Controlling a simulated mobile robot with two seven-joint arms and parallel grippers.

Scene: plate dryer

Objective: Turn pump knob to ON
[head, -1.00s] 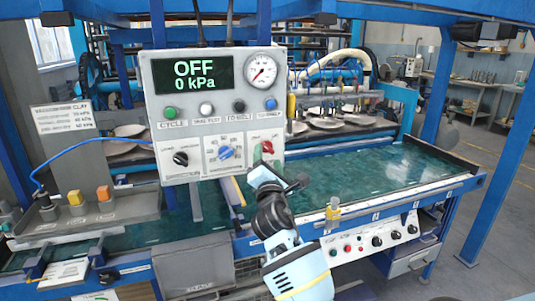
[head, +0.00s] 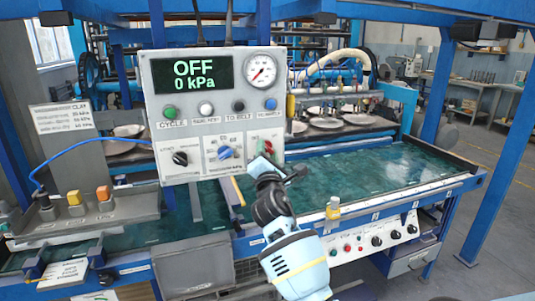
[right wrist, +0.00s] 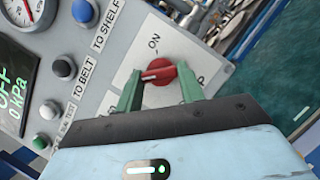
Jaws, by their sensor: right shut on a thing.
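The red pump knob (right wrist: 166,74) sits on a white plate near the lower right of the grey control panel (head: 145,110). Its white mark points left in the right wrist view, and the ON label (right wrist: 153,45) lies above it there. My right gripper (right wrist: 159,80) is shut on the knob, with a green finger on either side. In the head view my right gripper (head: 264,163) partly covers the knob (head: 268,147). The panel display (head: 195,76) reads OFF and 0 kPa. My left gripper is not in view.
A blue selector knob (head: 225,152) and a black knob (head: 180,158) sit left of the pump knob. A row of buttons (head: 206,109) and a round gauge (head: 261,70) are above. The wet green table (head: 390,170) extends to the right.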

